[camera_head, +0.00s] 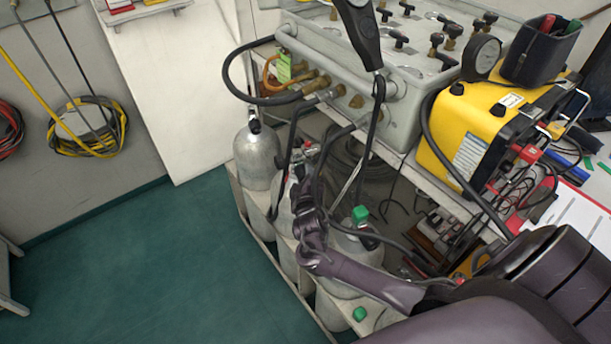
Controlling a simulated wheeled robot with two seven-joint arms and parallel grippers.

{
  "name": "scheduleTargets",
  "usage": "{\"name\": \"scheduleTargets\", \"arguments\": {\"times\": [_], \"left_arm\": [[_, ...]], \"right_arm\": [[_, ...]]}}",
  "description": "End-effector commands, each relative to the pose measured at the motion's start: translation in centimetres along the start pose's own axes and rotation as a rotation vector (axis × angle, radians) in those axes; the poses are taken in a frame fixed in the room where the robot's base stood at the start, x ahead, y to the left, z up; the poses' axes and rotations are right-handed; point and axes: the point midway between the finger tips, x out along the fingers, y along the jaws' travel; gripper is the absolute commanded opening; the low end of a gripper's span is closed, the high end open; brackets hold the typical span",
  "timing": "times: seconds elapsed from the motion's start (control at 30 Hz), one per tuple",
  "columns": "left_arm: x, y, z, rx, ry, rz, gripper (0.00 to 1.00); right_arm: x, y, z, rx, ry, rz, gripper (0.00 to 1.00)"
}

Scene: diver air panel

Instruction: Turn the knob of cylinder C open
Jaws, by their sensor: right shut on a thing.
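Several grey cylinders stand in a rack below the panel; I cannot read which letter each bears. The back cylinder (257,160) has a black valve top. My right gripper (297,172) comes in from the right, over the middle cylinder (284,218), and is shut at its valve top. The fingers and arm hide most of that valve, so I cannot see how its knob is turned. A nearer cylinder (349,250) behind my right forearm has a green knob (360,214). My left gripper is not in view.
The grey air panel (400,95) with hoses stands above the cylinders. A black handset (360,32) hangs before it on a cable. A yellow case (470,130) and loose cables crowd the right. The green floor (130,270) at left is clear.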

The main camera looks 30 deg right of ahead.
Motion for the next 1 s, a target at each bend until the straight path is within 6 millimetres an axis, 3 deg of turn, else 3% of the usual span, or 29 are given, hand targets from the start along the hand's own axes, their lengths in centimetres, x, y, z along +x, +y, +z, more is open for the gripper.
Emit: {"name": "scheduleTargets", "arguments": {"times": [0.33,1.0], "left_arm": [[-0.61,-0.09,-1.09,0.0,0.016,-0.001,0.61],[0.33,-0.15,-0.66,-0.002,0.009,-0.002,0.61]], "right_arm": [[-0.03,-0.17,-0.17,-0.31,-0.011,0.113,0.14],[0.0,-0.39,-0.07,-0.897,-0.036,0.331,0.14]]}}
